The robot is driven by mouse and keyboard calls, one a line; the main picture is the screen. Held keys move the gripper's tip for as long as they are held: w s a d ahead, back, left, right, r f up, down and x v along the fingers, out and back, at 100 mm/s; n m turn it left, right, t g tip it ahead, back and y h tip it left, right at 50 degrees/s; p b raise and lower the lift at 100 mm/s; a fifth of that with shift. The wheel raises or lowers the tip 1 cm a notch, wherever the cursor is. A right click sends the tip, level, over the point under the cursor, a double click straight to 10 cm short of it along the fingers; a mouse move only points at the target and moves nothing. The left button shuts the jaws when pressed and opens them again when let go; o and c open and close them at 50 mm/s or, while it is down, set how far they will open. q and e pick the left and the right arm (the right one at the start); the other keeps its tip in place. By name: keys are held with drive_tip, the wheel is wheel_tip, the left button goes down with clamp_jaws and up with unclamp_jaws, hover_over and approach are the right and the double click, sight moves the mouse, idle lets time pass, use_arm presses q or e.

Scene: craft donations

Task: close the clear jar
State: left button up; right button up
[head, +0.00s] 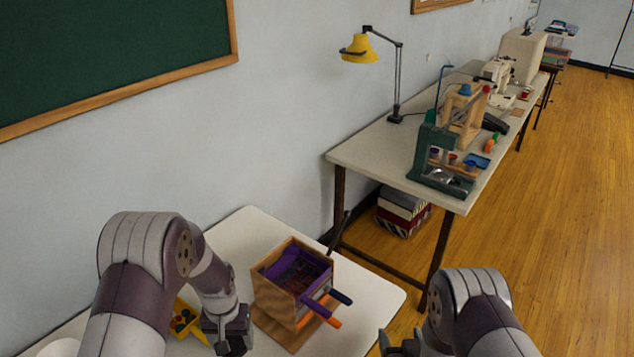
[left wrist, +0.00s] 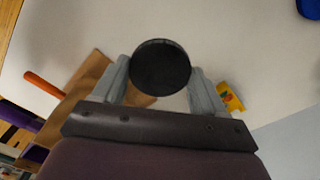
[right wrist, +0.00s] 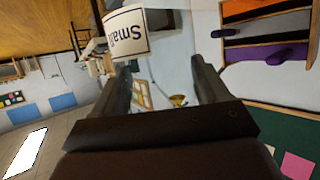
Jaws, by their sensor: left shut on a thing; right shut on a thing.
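My left gripper (head: 230,335) is shut on a round black lid (left wrist: 160,66), seen between its fingers in the left wrist view. The lid is held above the near table. My right gripper (head: 402,345) is at the bottom of the head view, right of the table. The lid and the jar are apart.
A wooden box (head: 274,292) with purple inside and orange and dark handles stands on the near table (head: 235,232). A yellow tray (head: 190,305) of small coloured pieces lies beside my left gripper. A long workbench (head: 375,150) with a lamp and tools stands behind.

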drive_tip(key=shift+d, duration=0.1)
idle(0.4)
drive_tip(key=s+a+n+g+y, duration=0.1)
drive_tip(key=a+n+g+y, duration=0.2)
drive_tip(key=a+n+y, duration=0.5)
drive_tip(key=a, duration=0.6)
drive_tip(key=shift+s+a+y, duration=0.35)
drive_tip(key=shift+a+y, duration=0.05)
drive_tip(key=shift+d, duration=0.1)
drive_tip(key=d+m+t+h, duration=0.1)
drive_tip(key=d+m+h, duration=0.1)
drive_tip(key=d, duration=0.3)
drive_tip(key=w+d+m+t+h, duration=0.1)
drive_tip(key=d+m+h, duration=0.2)
drive_tip(key=d+h, duration=0.1)
drive_tip(key=d+m+t+h, duration=0.1)
drive_tip(key=d+m+h, duration=0.1)
drive_tip(key=d, duration=0.3)
drive_tip(key=shift+w+d+m+h, duration=0.35)
drive_tip(key=shift+w+m+h, duration=0.05)
drive_tip(key=shift+m, duration=0.1)
